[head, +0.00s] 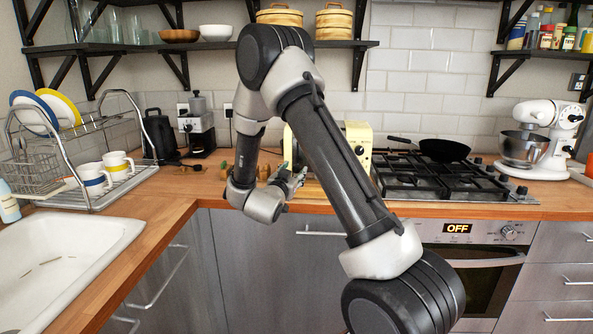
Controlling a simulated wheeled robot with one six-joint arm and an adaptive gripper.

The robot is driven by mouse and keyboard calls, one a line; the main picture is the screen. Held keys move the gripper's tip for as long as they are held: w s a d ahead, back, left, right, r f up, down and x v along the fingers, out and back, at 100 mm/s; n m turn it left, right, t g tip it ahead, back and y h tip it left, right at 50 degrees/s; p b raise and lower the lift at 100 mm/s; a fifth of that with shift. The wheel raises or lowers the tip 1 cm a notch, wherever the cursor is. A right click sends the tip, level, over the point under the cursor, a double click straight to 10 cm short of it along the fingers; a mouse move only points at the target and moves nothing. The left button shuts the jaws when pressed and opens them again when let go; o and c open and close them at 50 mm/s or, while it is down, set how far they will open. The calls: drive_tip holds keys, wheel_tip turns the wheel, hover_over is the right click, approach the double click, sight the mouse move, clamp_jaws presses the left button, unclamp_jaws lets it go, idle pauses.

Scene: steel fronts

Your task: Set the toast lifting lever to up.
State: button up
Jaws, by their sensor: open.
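A cream-yellow appliance, which looks like the toaster (359,146), stands on the wooden counter left of the stove. My forearm crosses in front and hides most of it; only its right end and a strip of its left side show. I cannot make out its lifting lever. My gripper (298,178) is open, small in the view, low over the counter in front of the toaster's left part. No object shows between its fingers, and I cannot tell whether it touches the toaster.
A gas stove (440,178) with a black pan (444,150) is to the right, then a white stand mixer (535,145). Small brown items (264,171) sit beside my gripper. A coffee grinder (198,130), black kettle (159,135), dish rack (95,195) and sink (75,260) are left.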

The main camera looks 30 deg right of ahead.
sight(295, 170)
drive_tip(key=shift+x, duration=1.95)
drive_tip(key=shift+c, duration=0.2)
clamp_jaws()
